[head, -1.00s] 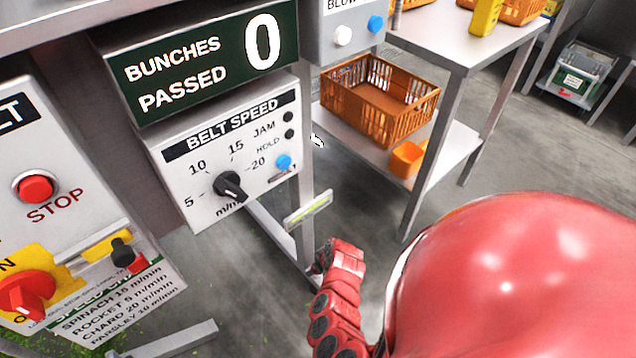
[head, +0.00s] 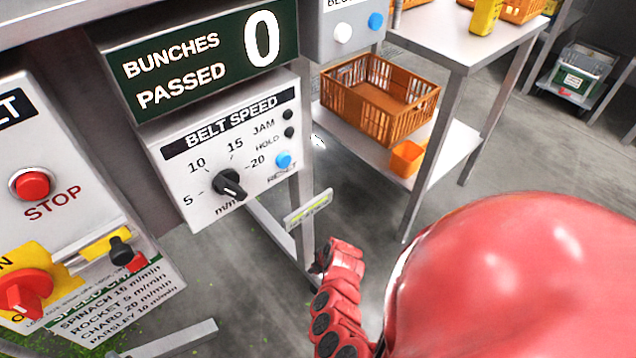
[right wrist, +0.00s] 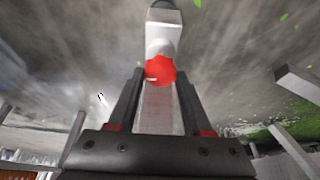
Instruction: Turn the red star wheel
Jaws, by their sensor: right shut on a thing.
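In the right wrist view a red rounded thing (right wrist: 160,71) sits between the fingertips of my right gripper (right wrist: 160,78). It appears to be the red star wheel, though no star points can be made out. A pale fitting (right wrist: 163,38) with a dark end lies just beyond it. My right gripper is shut on the red wheel, one dark finger on each side. The wheel and both grippers cannot be made out in the head view. Part of my own red arm covers the lower right there.
A belt speed panel (head: 207,168) with a black knob hangs below the green counter sign (head: 190,72), which reads 0. A red stop button (head: 30,185) and a red rotary switch (head: 24,293) are at left. An orange crate (head: 352,113) stands on a shelf.

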